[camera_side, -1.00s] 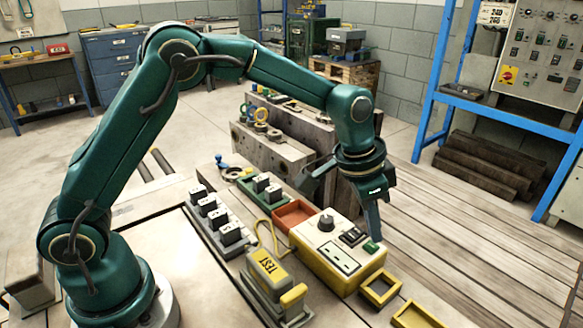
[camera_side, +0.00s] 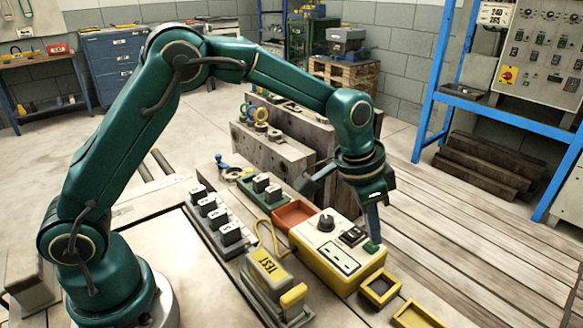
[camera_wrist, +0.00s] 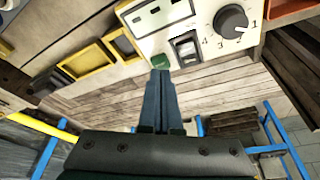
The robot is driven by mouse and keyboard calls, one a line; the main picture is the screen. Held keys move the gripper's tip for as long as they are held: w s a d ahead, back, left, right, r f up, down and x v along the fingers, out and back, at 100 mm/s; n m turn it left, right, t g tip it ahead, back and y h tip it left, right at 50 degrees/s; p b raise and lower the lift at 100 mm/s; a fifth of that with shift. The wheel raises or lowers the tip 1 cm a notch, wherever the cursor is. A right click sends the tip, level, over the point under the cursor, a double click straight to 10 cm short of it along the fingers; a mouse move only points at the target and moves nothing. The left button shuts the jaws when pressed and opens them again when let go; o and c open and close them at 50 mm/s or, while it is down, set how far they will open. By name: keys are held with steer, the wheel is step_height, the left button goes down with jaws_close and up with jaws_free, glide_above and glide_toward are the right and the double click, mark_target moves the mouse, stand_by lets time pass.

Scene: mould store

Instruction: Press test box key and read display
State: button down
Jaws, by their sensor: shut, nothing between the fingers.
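The test box (camera_side: 318,262) is yellow with a pale top and stands on the bench. Its top carries a black dial (camera_side: 326,222), a dark rocker switch (camera_side: 352,236), a display window (camera_side: 339,258) and a green key (camera_side: 371,247). My gripper (camera_side: 373,238) is shut and empty, pointing down with its tips at the green key. In the wrist view the fingertips (camera_wrist: 161,76) are close beside the green key (camera_wrist: 161,61); whether they touch it I cannot tell. The display shows dark marks too small to read.
A yellow TEST unit (camera_side: 270,275) stands left of the box, with a yellow cable behind it. A red-brown tray (camera_side: 293,214) sits behind the box. Yellow frames (camera_side: 380,288) lie to its right.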

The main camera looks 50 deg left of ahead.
steer(key=shift+f, duration=0.5)
stand_by(0.4)
steer(key=shift+r, duration=3.5)
